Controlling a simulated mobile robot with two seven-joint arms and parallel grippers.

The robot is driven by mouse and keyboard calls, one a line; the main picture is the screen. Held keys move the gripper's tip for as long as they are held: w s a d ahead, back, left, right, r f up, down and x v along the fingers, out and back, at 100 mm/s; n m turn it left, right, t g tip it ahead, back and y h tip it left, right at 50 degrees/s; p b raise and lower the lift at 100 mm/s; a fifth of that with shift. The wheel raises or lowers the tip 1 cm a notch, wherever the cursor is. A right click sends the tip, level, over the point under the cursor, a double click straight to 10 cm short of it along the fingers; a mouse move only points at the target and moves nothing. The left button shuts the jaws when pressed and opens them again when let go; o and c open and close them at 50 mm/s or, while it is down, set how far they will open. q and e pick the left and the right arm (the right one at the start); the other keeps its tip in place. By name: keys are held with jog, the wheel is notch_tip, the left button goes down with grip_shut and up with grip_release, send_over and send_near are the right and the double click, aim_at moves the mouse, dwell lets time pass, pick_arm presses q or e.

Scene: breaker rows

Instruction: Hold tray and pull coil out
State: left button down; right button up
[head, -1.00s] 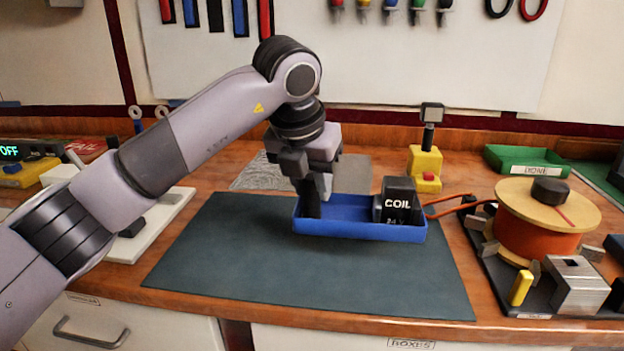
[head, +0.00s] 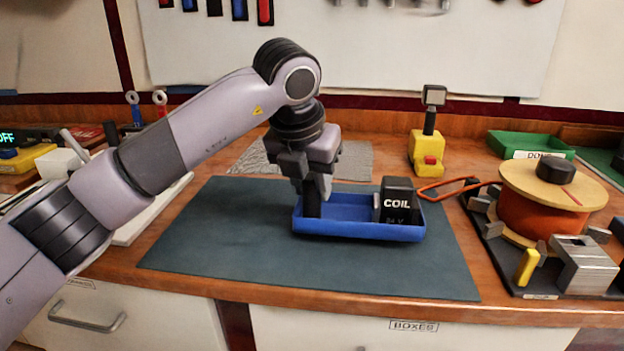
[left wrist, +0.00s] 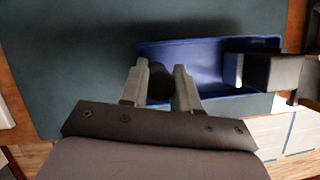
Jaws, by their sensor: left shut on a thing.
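The blue tray (head: 350,230) rests on the dark green mat. The black coil block (head: 397,202), marked COIL, stands upright in the tray's right end; it also shows at the right in the left wrist view (left wrist: 272,72). My left gripper (head: 313,198) points down at the tray's left end. In the left wrist view its fingers (left wrist: 160,90) are closed around a dark upright post (left wrist: 159,84) at that end of the tray. Its lower end is partly hidden by the tray wall and fingers.
The mat (head: 230,255) is clear in front of the tray. At right stand an orange spool (head: 540,215) on a black base and a metal block (head: 583,268). Behind are a yellow device with a red button (head: 427,155) and a green bin (head: 530,146). An orange cable (head: 450,185) lies behind the coil.

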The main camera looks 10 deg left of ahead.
pick_arm(q)
jog(key=shift+f+b, duration=0.8)
jog(key=shift+f, duration=0.65)
dwell(0.7)
dwell(0.4)
